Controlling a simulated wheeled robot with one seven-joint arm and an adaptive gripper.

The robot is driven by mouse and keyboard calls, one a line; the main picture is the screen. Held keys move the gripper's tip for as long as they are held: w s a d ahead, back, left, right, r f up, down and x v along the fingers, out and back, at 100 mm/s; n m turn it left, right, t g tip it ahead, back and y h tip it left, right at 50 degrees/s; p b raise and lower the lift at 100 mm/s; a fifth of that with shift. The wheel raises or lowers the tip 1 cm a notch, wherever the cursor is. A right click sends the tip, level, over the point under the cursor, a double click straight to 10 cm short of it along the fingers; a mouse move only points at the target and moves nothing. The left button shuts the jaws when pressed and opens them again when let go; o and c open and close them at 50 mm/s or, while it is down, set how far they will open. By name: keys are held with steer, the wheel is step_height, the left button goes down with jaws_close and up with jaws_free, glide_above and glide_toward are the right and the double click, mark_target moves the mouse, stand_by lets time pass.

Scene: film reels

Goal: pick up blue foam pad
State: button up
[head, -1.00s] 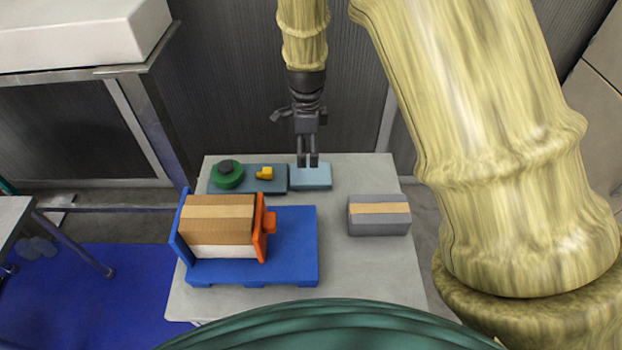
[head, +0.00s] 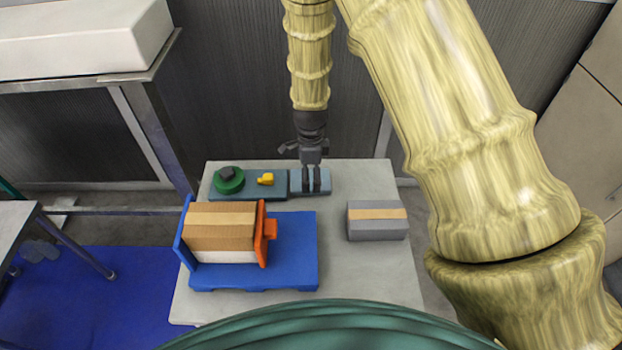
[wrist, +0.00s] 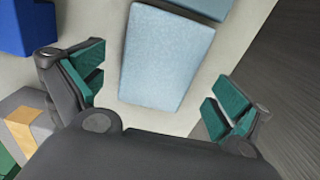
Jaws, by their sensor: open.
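The blue foam pad (head: 297,187) is a light blue flat block at the back of the table. It lies just right of a darker blue-grey pad, partly hidden by my gripper in the head view. My gripper (head: 312,187) points down over the pad. In the wrist view the foam pad (wrist: 163,55) lies between and beyond my open fingers (wrist: 152,103), which have green inner pads. No finger visibly touches it, and the jaws hold nothing.
A dark blue-grey pad (head: 248,192) holds a green disc (head: 229,181) and a small yellow piece (head: 266,179). A blue stand (head: 292,255) carries a brown box (head: 220,227) with an orange clamp (head: 263,231). A grey box (head: 378,229) sits at right. The table's middle (head: 333,240) is clear.

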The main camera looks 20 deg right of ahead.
steer(key=shift+f, duration=1.05)
steer(key=shift+s, duration=0.1)
steer(key=c, duration=0.9)
steer(key=shift+o, duration=0.2)
